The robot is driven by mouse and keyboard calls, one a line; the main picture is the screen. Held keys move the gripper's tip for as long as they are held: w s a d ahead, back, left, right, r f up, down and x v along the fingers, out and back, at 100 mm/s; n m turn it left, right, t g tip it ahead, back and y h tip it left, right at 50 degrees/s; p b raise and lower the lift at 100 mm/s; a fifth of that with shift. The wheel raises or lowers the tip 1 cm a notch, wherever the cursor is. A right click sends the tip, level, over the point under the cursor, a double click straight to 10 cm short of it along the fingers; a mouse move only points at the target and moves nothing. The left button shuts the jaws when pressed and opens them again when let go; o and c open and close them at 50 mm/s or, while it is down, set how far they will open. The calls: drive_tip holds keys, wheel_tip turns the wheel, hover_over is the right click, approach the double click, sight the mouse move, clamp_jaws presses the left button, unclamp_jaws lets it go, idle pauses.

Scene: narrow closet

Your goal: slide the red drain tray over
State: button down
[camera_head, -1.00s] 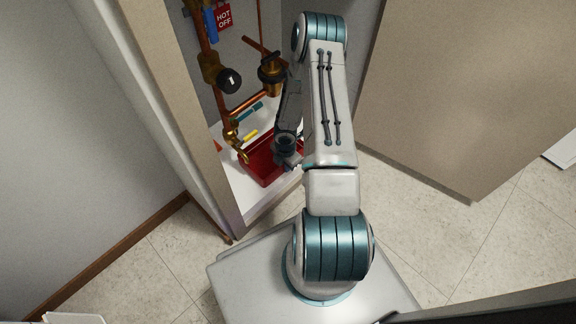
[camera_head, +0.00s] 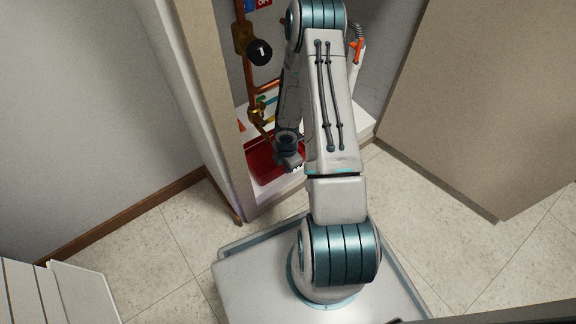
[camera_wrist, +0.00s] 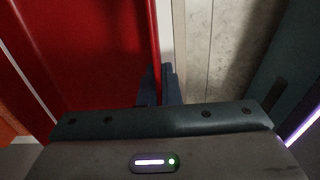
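The red drain tray (camera_head: 264,165) sits on the pale closet floor, close to its front edge, below the copper pipes. In the wrist view the tray (camera_wrist: 95,55) fills the left side, with its straight wall running up the middle. My gripper (camera_wrist: 158,88) has its two dark fingers close together, one on each side of that wall, and appears shut on it. In the head view my gripper (camera_head: 291,163) is at the tray's right side. My arm hides that part of the tray.
Copper pipes with a black-knobbed valve (camera_head: 259,51) and a brass fitting (camera_head: 257,112) stand above and behind the tray. The closet's left front post (camera_head: 226,110) is close to the tray. An open door panel (camera_head: 485,110) stands at the right.

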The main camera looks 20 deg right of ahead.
drive_tip(key=c, duration=1.6)
unclamp_jaws()
drive_tip(key=shift+o, duration=0.2)
wheel_tip(320, 180, up, 14)
drive_tip(key=p, duration=0.9)
drive_tip(key=shift+f, duration=0.1)
